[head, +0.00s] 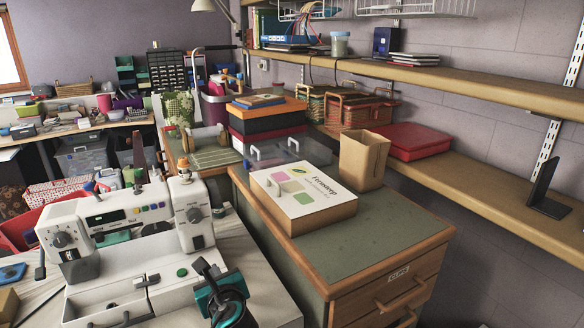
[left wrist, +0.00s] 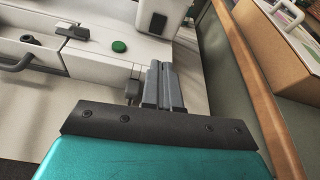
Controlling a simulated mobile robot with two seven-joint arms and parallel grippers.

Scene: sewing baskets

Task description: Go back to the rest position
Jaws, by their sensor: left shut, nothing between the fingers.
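My left gripper (head: 203,265) shows low in the head view, dark with a teal housing behind it. It is in front of the white sewing machine (head: 118,222), near its right end, left of the green-topped cabinet (head: 340,262). In the left wrist view the gripper's grey fingers (left wrist: 165,72) are together with nothing between them, in front of the machine's pale base (left wrist: 98,62). I cannot tell the exact gap between the fingers and the machine. My right gripper is in neither view.
A white-lidded cardboard box (head: 325,212) and an open brown paper box (head: 362,160) stand on the cabinet. A wooden shelf (head: 470,170) with a red case (head: 412,143) runs along the right wall. The cabinet top's front part is clear.

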